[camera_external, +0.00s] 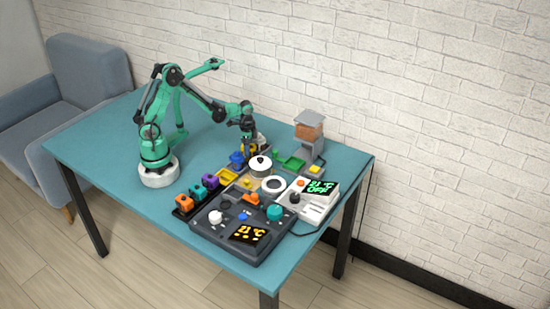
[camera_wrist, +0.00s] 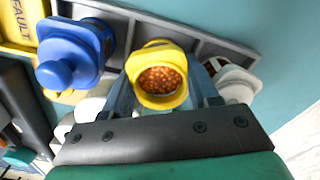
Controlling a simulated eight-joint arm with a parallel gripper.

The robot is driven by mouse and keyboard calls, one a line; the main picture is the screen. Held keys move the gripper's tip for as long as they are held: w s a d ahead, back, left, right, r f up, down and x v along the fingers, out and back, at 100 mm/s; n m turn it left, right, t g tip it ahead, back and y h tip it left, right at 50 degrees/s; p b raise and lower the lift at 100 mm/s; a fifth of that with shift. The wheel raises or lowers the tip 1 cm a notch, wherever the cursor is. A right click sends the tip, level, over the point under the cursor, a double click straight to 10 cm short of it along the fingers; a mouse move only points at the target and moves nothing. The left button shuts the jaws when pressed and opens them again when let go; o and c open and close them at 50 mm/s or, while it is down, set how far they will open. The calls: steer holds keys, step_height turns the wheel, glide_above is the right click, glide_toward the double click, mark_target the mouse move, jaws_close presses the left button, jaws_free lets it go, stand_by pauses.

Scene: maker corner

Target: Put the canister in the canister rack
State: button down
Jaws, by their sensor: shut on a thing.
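My gripper (camera_wrist: 163,82) is shut on a yellow canister (camera_wrist: 160,78), which is open at the top and full of small orange pellets. The canister sits between the two fingers. The grey canister rack (camera_wrist: 215,48) runs behind it in the wrist view. The canister overlaps the middle of the rack; I cannot tell whether it is seated in a slot or held above. A blue canister (camera_wrist: 72,52) stands in the rack's left part and a white one (camera_wrist: 235,82) at its right. In the external view my gripper (camera_external: 248,142) is behind the blue canister (camera_external: 237,158), partly hiding the yellow one.
A grey dispenser with orange contents (camera_external: 309,132) stands at the back right. The table's left side is clear.

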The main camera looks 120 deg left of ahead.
steer(key=shift+f, duration=0.2)
steer(key=shift+c, duration=0.8)
jaws_free()
step_height(320, 180, up, 7)
steer(key=w+d+r+m+t, duration=0.2)
steer(key=d+t, duration=0.1)
steer(key=d, duration=0.9)
steer(key=w+d+r+m+t, duration=0.2)
steer(key=d+m+t, duration=0.1)
steer(key=d, duration=1)
steer(key=shift+w+r+t, duration=0.2)
steer(key=shift+w+t, duration=0.05)
steer(key=shift+t, duration=0.35)
